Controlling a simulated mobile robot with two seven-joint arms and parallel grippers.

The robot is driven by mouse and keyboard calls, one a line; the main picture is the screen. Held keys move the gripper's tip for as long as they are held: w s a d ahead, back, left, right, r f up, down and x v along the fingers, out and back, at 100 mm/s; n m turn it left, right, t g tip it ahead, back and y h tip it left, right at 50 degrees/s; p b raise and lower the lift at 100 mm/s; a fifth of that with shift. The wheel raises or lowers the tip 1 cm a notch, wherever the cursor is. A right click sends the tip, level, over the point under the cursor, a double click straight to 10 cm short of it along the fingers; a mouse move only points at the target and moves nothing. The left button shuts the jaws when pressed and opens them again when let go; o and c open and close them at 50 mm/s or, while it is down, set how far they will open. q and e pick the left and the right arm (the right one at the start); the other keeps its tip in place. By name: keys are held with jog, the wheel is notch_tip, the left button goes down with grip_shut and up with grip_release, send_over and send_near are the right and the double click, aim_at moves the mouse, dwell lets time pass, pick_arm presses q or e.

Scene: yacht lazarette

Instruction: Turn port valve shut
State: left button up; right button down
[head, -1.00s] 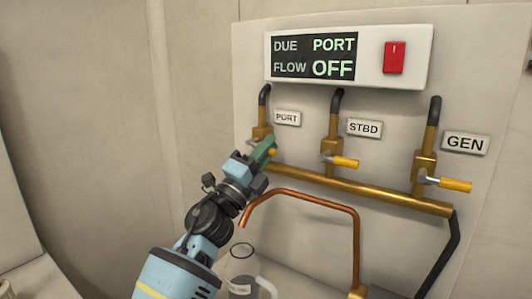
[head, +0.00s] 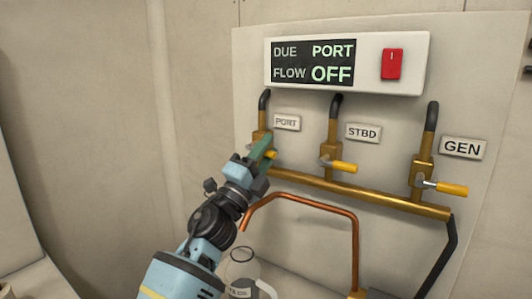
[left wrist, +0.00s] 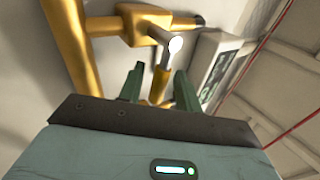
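The port valve (head: 259,136) is a brass body on the left pipe, beside the PORT label (head: 287,122). Its yellow handle (head: 272,155) is mostly hidden behind my left gripper (head: 262,153) in the head view. In the left wrist view, the handle (left wrist: 160,84) lies between the two green fingertips of that gripper (left wrist: 159,88). The fingers are apart, with a gap visible on one side of the handle. The display (head: 313,62) reads DUE PORT, FLOW OFF. My right gripper is out of view.
The STBD valve (head: 330,157) and GEN valve (head: 422,180) stand to the right, their yellow handles pointing right. A brass manifold pipe (head: 350,190) runs below. A red switch (head: 391,64) is beside the display.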

pick_arm(q)
jog(key=shift+f, duration=0.1)
jog(key=v, duration=0.7)
jog(key=shift+s+a, duration=0.2)
jog(key=shift+s, duration=0.05)
jog(key=shift+o, duration=0.4)
jog(key=shift+f, duration=0.15)
